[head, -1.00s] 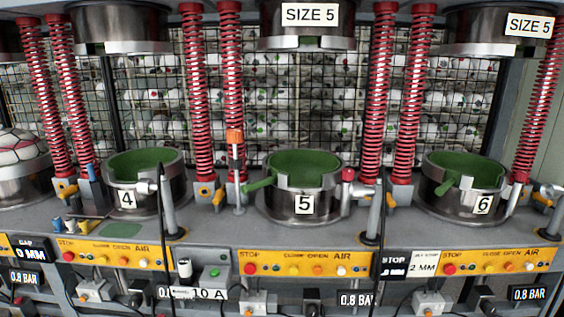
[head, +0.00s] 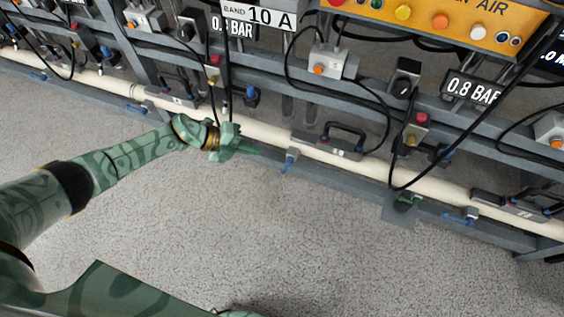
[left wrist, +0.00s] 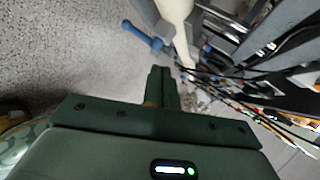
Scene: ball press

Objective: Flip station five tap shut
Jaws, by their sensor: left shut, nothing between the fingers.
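My left gripper (head: 258,151) is shut and empty, reaching in from the left just in front of the cream pipe (head: 268,133). Its shut fingers (left wrist: 162,80) also show in the left wrist view. A tap with a blue lever (head: 289,161) is on the pipe just right of the fingertips, with a small gap. Its lever points down, away from the pipe. In the left wrist view a blue lever (left wrist: 141,36) sticks out from the pipe, beyond the fingers. The station number is out of view, so I cannot confirm which tap is five's. My right gripper is not in view.
A green-handled tap (head: 408,201) and another blue tap (head: 462,216) are further right. A grey box with a black handle (head: 330,143) sits at the pipe. Black cables hang from the frame above. The grey floor (head: 330,250) in front is clear.

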